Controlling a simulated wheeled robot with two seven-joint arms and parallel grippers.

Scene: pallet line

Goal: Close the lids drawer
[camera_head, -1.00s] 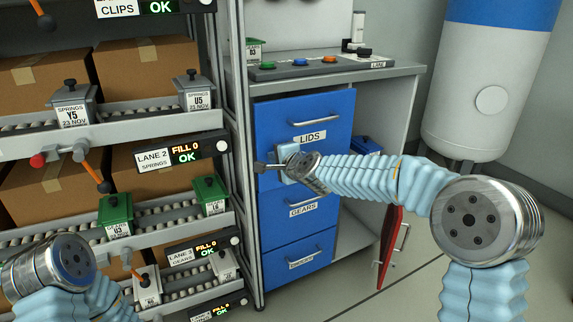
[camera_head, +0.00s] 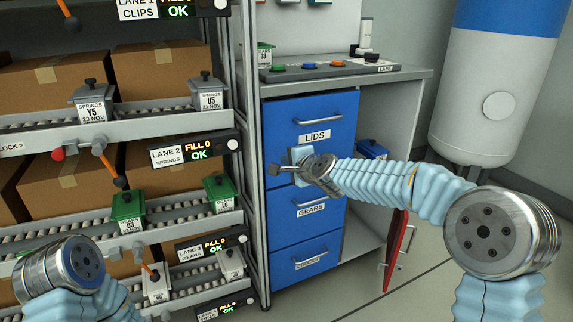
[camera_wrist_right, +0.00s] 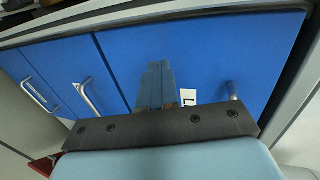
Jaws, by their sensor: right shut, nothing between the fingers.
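The lids drawer (camera_head: 281,112) is the top blue drawer of the cabinet, with a bar handle and a LIDS label. Its front looks about flush with the gears drawer (camera_head: 333,211) below; a small gap cannot be ruled out. My right gripper (camera_head: 295,160) is at the drawer's lower front, below the label; its fingertips are hidden in the head view. In the right wrist view its fingers (camera_wrist_right: 155,85) are shut and empty, pointing at the blue front beside the label and handle. Whether they touch it is unclear. My left gripper is not in view.
A rack (camera_head: 252,200) with boxes and lane levers stands close on the left. The counter (camera_head: 415,75) above the drawers holds a button panel (camera_head: 330,68). A red door (camera_head: 398,245) stands open at lower right. A white and blue tank (camera_head: 490,110) is behind.

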